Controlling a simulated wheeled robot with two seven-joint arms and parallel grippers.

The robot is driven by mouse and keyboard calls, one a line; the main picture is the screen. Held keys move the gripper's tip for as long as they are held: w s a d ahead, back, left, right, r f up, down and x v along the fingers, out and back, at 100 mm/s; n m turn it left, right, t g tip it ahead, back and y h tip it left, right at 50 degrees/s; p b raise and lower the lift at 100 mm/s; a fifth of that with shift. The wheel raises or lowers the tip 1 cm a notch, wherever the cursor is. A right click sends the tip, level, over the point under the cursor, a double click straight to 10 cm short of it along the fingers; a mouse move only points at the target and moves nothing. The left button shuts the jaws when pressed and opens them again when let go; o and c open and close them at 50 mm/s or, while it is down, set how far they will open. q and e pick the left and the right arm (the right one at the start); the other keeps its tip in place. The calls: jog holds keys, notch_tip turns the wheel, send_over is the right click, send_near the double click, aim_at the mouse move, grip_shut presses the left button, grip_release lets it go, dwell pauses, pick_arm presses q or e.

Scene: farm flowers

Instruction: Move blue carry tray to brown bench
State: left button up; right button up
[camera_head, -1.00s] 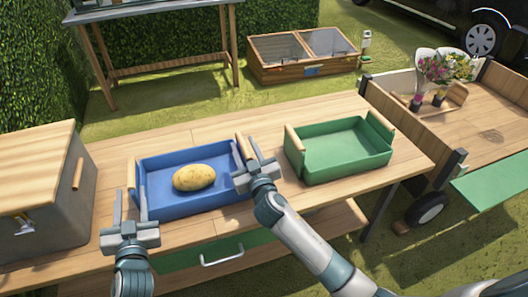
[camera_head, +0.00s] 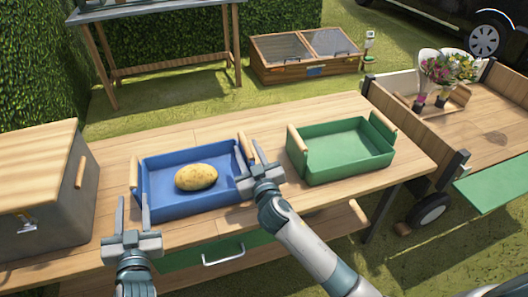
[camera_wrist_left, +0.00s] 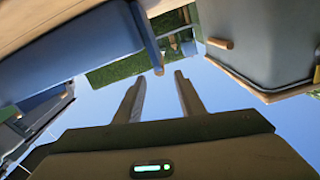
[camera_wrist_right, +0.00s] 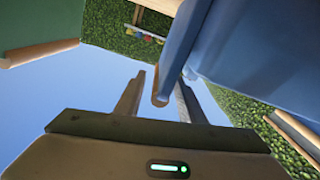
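The blue carry tray (camera_head: 180,210) stands on a light-brown wooden bench (camera_head: 300,215), with one potato (camera_head: 196,177) in it. It has a wooden handle (camera_head: 134,173) at its left end and another (camera_head: 248,147) at its right end. My left gripper (camera_head: 133,205) is open and empty at the tray's near left corner. In the left wrist view its fingers (camera_wrist_left: 169,72) are apart, close to the tray's blue handle arm. My right gripper (camera_head: 256,157) is open at the right handle. In the right wrist view that handle end (camera_wrist_right: 160,98) shows between the parted fingers (camera_wrist_right: 161,82).
A green tray (camera_head: 340,165) stands right of the blue one. A grey box with a wooden lid (camera_head: 45,205) is close on the left. A wooden cart (camera_head: 495,130) with flowers (camera_head: 445,75) is at the right. A table (camera_head: 165,70) and cold frame (camera_head: 305,60) stand behind.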

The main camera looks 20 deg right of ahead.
jog(key=s, duration=1)
jog(key=shift+s, duration=0.2)
